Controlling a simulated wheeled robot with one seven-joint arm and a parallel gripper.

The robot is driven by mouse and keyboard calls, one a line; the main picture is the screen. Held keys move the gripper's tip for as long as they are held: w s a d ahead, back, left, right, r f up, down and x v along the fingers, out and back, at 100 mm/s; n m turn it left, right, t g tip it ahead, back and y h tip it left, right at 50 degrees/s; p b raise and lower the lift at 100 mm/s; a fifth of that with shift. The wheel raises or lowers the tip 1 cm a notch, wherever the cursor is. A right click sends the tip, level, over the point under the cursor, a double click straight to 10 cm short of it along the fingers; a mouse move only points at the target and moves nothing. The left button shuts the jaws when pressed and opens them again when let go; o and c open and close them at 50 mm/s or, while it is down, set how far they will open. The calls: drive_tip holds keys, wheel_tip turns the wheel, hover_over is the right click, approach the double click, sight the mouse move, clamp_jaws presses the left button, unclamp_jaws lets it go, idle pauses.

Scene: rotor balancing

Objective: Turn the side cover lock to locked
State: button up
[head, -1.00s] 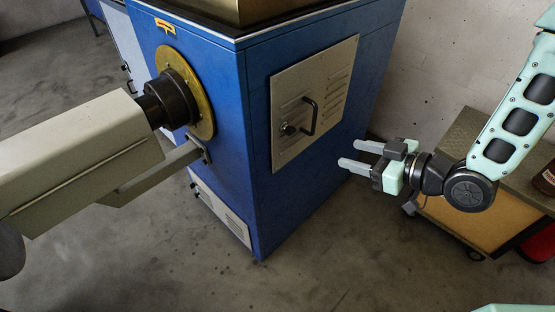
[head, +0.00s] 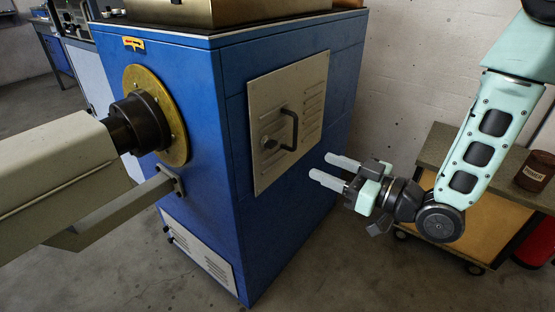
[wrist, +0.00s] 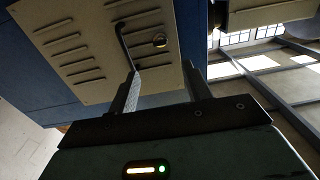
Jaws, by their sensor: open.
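The side cover (head: 309,84) is a light grey vented panel on the blue machine's right face. The lock's exact turn angle is too small to tell.
The blue machine (head: 290,215) stands in the middle, with a brass disc (head: 177,120) and a thick beige arm-like housing (head: 50,175) on its left. A wooden cart (head: 480,220) bearing a dark can (head: 534,172) stands at the right. Floor shows between machine and cart.

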sight(275, 146)
drive_tip(key=b+x, duration=0.2)
drive_tip(key=x, duration=1.1)
drive_tip(key=shift+w+a, duration=0.1)
drive_tip(key=c, duration=1)
